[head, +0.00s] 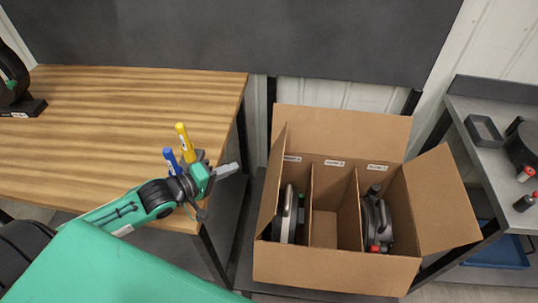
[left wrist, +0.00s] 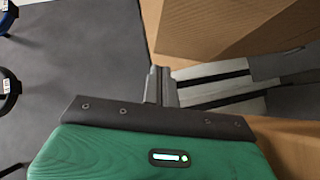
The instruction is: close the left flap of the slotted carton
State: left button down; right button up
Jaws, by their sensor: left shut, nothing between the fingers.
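The slotted carton (head: 335,272) stands open on a dark surface, with dividers making three compartments. Its left flap (head: 271,185) stands up along the left side and shows as a narrow panel. The right flap (head: 440,199) spreads outward and the back flap (head: 345,132) is raised. My left gripper (head: 230,169) is shut and empty, left of the left flap, with a gap between them in the head view. In the left wrist view my shut fingers (left wrist: 161,86) are in front of brown cardboard (left wrist: 235,25). My right gripper is not in view.
Dark round devices sit in the carton's left (head: 287,215) and right (head: 376,222) compartments; the middle one looks empty. A wooden table (head: 130,100) with a blue and a yellow marker (head: 184,142) is at left. A grey bench (head: 480,100) is at right.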

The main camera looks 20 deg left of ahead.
pick_arm(q)
jog(key=p, duration=0.1)
send_near(282, 158)
jog(key=w+a, duration=0.1)
jog(key=w, duration=0.3)
jog(key=d, duration=0.1)
jog(key=d+f, duration=0.1)
jog(key=w+d+p, duration=0.1)
jog(key=shift+w+d+f, duration=0.1)
jog(key=shift+d+f, duration=0.15)
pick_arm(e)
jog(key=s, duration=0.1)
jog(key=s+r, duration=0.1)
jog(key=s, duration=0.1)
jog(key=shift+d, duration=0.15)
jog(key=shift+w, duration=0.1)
